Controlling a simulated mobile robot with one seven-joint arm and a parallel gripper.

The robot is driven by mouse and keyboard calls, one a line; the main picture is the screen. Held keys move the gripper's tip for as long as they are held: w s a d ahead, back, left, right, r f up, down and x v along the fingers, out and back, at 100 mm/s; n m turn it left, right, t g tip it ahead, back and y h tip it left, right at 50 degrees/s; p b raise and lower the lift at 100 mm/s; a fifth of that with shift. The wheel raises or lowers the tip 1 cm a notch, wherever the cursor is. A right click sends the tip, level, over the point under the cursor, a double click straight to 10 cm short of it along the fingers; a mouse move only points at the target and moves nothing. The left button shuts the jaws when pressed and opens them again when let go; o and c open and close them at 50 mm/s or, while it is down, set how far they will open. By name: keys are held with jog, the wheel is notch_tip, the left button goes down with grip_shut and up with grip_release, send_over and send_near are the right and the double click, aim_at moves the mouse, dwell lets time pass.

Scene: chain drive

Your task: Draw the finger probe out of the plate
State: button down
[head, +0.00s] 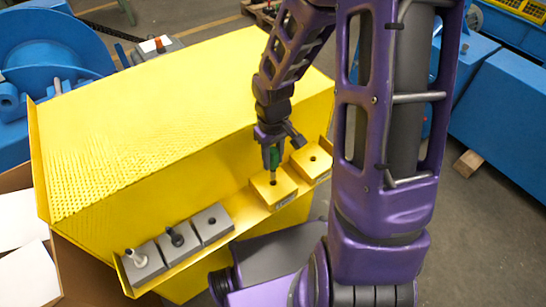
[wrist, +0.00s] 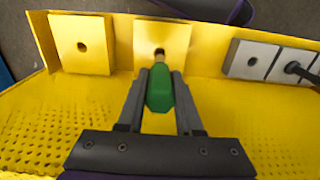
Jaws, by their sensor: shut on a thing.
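My gripper (head: 272,152) is shut on the green handle, one finger on each side. The handle also shows below the gripper in the head view (head: 274,158). The shank points down at the hole of a yellow block, the plate (head: 262,192), which also shows in the wrist view (wrist: 175,38). The shank's end overlaps the hole's edge; I cannot tell how deep it sits, or whether it is just clear.
A second yellow block (head: 310,159) with an open hole stands beside the plate. Grey blocks (head: 205,237) on the same yellow ledge carry a pale peg (head: 136,257), a dark peg (head: 176,237) and an open hole. The large yellow perforated top (head: 150,120) is mostly clear.

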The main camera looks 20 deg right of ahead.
aim_at(273, 150)
jog(key=shift+r+p, duration=1.45)
jog(key=shift+r, duration=0.4)
